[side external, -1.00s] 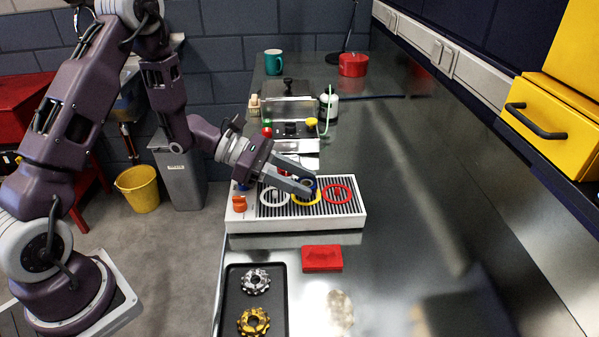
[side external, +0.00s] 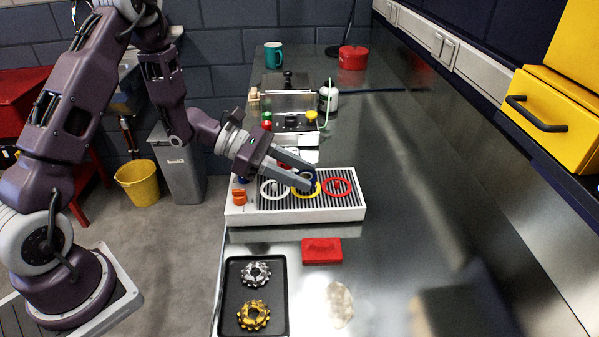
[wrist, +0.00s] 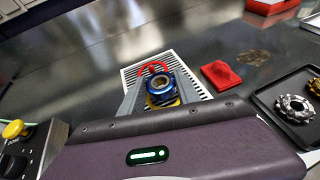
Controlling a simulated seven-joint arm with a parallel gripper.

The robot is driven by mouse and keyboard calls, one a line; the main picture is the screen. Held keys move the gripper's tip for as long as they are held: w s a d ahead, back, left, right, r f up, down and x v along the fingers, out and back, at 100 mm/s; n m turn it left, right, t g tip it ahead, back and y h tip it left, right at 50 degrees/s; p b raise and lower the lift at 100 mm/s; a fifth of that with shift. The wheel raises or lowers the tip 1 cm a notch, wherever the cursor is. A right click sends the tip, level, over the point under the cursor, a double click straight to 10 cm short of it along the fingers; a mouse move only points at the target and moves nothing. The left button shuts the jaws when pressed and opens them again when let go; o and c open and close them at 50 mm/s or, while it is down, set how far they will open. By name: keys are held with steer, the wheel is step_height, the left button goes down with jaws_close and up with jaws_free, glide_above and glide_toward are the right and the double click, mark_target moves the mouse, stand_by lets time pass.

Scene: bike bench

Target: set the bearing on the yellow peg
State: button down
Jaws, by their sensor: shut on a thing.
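My gripper (side external: 310,183) is shut on a blue-rimmed bearing (wrist: 160,86), which also shows between the fingers in the side view (side external: 307,177). The bearing is over the yellow ring (side external: 313,194), the middle marking on the white slatted board (side external: 250,215). The yellow ring shows partly below the bearing in the wrist view (wrist: 173,102). The yellow peg itself is hidden by the bearing and fingers, so I cannot tell whether the bearing is around it or above it.
A white ring (side external: 264,192) and a red ring (side external: 349,188) flank the yellow one. An orange knob (side external: 239,197) is at the board's left end. A red block (side external: 322,251) and a black tray (side external: 234,300) with two cogs are in front.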

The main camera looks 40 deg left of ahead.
steer(key=shift+f, duration=0.55)
steer(key=c, duration=1.1)
jaws_free()
steer(key=shift+c, duration=0.2)
steer(key=shift+v, duration=5.5)
steer(key=shift+f, duration=0.1)
